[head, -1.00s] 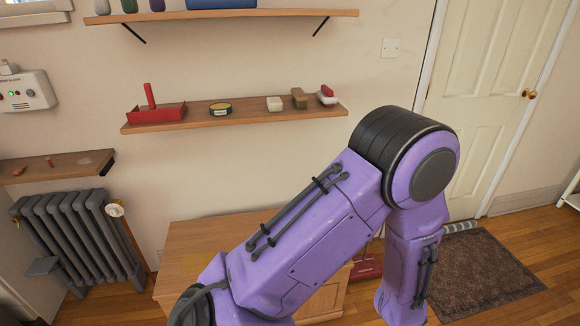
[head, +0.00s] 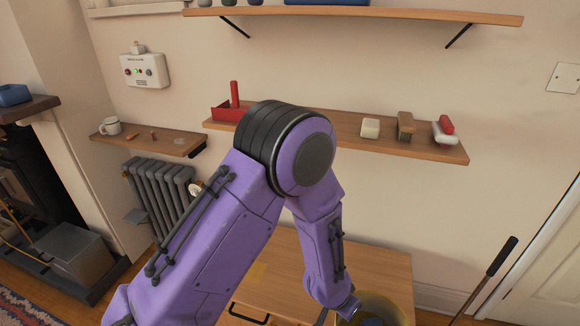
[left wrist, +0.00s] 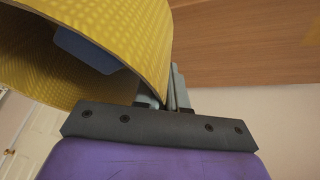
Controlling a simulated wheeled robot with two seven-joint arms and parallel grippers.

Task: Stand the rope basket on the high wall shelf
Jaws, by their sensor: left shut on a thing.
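The rope basket (left wrist: 135,35) is yellow and woven, and fills the upper left of the left wrist view with its open mouth towards the camera. A blue thing (left wrist: 85,50) shows inside it. My left gripper (left wrist: 174,88) is shut on the basket's wall at the rim. In the head view the basket (head: 398,302) is cut off at the bottom edge, at the end of my purple left arm, and the fingers cannot be made out there. The high wall shelf (head: 400,13) is a wooden board at the top, well above the basket. My right gripper is out of view.
A lower shelf (head: 340,131) holds a red tray (head: 228,113), a cream block (head: 370,128), a brush (head: 405,125) and other items. The high shelf carries small vases and a blue box (head: 326,1) at left; its right part looks bare. A wooden cabinet (head: 290,258) stands below.

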